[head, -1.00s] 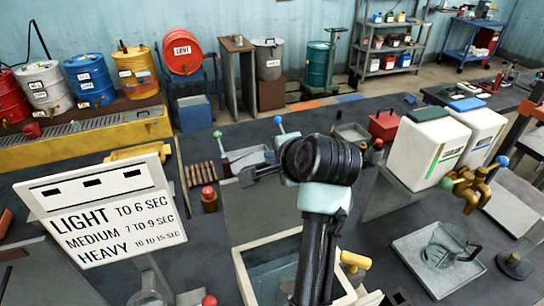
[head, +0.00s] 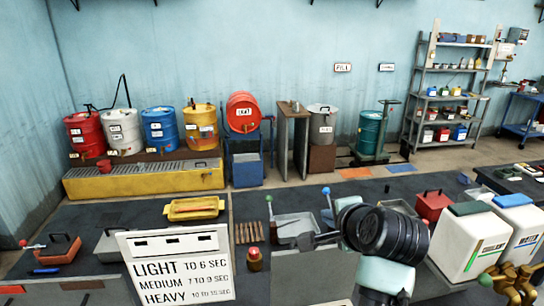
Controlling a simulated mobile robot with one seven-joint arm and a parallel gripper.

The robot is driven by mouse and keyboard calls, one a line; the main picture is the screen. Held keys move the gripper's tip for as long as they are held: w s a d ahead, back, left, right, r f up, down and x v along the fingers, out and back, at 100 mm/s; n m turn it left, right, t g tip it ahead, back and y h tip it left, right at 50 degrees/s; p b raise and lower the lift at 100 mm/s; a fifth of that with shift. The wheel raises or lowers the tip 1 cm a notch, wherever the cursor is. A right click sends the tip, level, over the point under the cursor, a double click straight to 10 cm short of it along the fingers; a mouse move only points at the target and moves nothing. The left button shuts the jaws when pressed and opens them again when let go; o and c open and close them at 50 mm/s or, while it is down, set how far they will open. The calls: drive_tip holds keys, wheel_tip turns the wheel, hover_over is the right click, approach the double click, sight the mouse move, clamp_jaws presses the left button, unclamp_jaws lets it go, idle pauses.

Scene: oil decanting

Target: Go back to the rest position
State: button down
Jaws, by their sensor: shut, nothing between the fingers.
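My gripper (head: 308,240) is at the lower middle of the head view, at the left end of my thick black wrist. Its grey fingers point left and look shut, with nothing seen between them. It is above the dark bench, to the right of a small red-topped brass piece (head: 255,259) and in front of a grey tray (head: 296,227). My wrist hides part of the bench behind it.
A white sign (head: 180,268) with pour times stands at the lower left. White coolant (head: 484,243) and water (head: 522,222) containers are close on the right. A red box (head: 433,205) stands beside them. Drums, including a raised red one (head: 242,112), line the back wall.

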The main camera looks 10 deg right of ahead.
drive_tip(key=s+a+r+n+t+h+b, duration=0.2)
drive_tip(key=s+a+r+n+t+b, duration=0.3)
drive_tip(key=a+r+n+t+b, duration=0.65)
drive_tip(key=s+a+r+n+t+y+b, duration=0.1)
drive_tip(key=s+a+r+n+t, duration=0.1)
drive_tip(key=s+r, duration=0.3)
drive_tip(key=s+a+r+n+t+b, duration=0.2)
drive_tip(key=s+r, duration=0.4)
drive_tip(key=s, duration=0.5)
drive_tip(key=shift+a+n+t+y, duration=0.35)
drive_tip(key=shift+a+n+y, duration=0.05)
drive_tip(key=shift+a+n, duration=0.4)
